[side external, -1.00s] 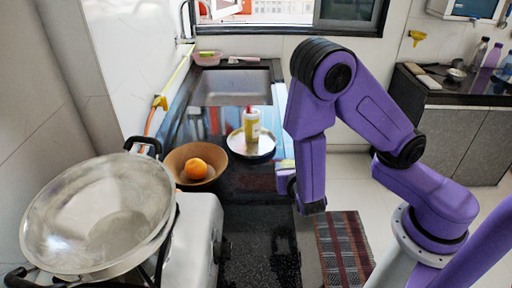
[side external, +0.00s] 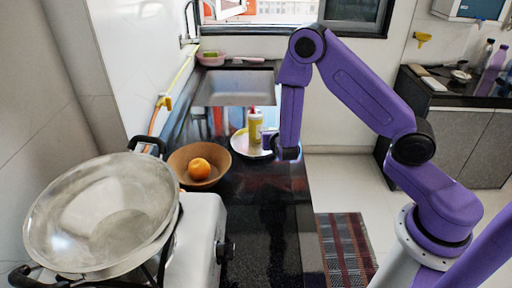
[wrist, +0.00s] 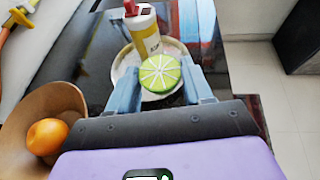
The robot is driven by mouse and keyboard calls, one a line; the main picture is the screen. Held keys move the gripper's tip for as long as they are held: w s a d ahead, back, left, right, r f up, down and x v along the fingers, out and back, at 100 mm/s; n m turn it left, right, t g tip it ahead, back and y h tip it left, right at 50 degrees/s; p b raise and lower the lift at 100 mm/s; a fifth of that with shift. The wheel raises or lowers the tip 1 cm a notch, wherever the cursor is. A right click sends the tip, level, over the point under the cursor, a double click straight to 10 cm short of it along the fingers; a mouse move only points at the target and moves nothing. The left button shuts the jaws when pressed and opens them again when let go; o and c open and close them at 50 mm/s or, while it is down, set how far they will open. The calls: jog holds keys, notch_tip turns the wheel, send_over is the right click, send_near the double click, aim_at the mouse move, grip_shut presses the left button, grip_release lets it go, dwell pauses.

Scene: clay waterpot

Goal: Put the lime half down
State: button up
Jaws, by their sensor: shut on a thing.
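The lime half (wrist: 160,74), with its pale segmented cut face up, is held between the two fingers of my gripper (wrist: 162,82) in the wrist view. Behind it is a round pale plate (wrist: 176,47) with a white and yellow bottle (wrist: 147,38) with a red cap on it. In the side view my gripper (side external: 271,142) is at the right edge of the plate (side external: 239,144), beside the bottle (side external: 255,127). The lime half cannot be made out in the side view. I cannot tell whether it touches the plate.
A brown bowl (side external: 181,157) with an orange (side external: 199,168) stands left of the plate. A large metal pan (side external: 95,210) sits on the stove at the left. The sink (side external: 235,87) lies behind. The dark counter (side external: 265,215) in front of the plate is clear.

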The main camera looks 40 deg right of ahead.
jog(key=w, duration=0.1)
jog(key=w+f, duration=0.1)
jog(key=w, duration=0.1)
jog(key=shift+w+d+f, duration=0.2)
jog(key=shift+f, duration=0.1)
send_over(256, 154)
notch_tip(256, 154, down, 6)
jog(key=shift+r, duration=0.1)
jog(key=shift+f, duration=1.55)
jog(key=shift+f, duration=0.1)
jog(key=o, duration=1)
